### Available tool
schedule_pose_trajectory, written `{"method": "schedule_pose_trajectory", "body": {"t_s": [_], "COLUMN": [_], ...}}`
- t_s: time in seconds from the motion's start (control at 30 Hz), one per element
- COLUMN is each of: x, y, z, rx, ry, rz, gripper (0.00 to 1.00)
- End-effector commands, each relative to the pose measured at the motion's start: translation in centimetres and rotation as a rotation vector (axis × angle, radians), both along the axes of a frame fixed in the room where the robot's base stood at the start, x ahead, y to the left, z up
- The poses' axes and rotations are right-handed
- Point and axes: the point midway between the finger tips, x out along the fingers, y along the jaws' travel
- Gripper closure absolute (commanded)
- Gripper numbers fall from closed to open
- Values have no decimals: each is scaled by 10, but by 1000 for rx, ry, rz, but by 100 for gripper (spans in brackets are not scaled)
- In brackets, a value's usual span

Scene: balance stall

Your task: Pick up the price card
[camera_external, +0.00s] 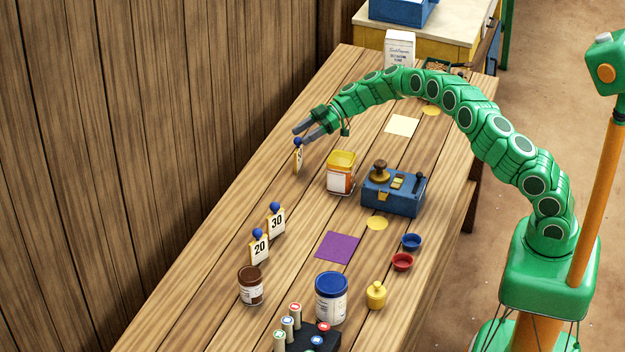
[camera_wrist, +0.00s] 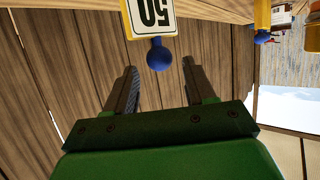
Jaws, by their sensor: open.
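Three price cards with blue ball knobs on top stand along the table's wall side. The farthest card (camera_external: 298,159) reads "50", upside down, in the wrist view (camera_wrist: 152,16). The cards reading "30" (camera_external: 276,223) and "20" (camera_external: 259,250) stand nearer the front. My gripper (camera_external: 301,130) is open and empty, with its fingertips close to the knob of the 50 card. In the wrist view the blue knob (camera_wrist: 158,55) appears between the lines of my two fingers (camera_wrist: 160,70), near the tips. I cannot tell whether they touch it.
A yellow-topped jar (camera_external: 341,173) and a blue box with a weight on it (camera_external: 393,190) stand right of the 50 card. A brown jar (camera_external: 251,286), a blue-lidded tub (camera_external: 331,298) and small bowls (camera_external: 402,262) stand nearer the front. The plank wall (camera_external: 160,130) runs along the left.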

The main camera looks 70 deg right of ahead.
Motion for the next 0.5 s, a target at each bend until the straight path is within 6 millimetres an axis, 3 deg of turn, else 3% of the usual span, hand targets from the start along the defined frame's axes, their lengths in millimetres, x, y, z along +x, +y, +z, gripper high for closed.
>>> {"method": "schedule_pose_trajectory", "body": {"t_s": [0.2, 0.43, 0.5], "x": [14, 16, 16], "y": [20, 21, 21], "z": [-12, -12, -12], "rx": [0, 2, 2], "ry": [4, 2, 2], "rz": [2, 1, 1], "gripper": [46, 46, 53]}}
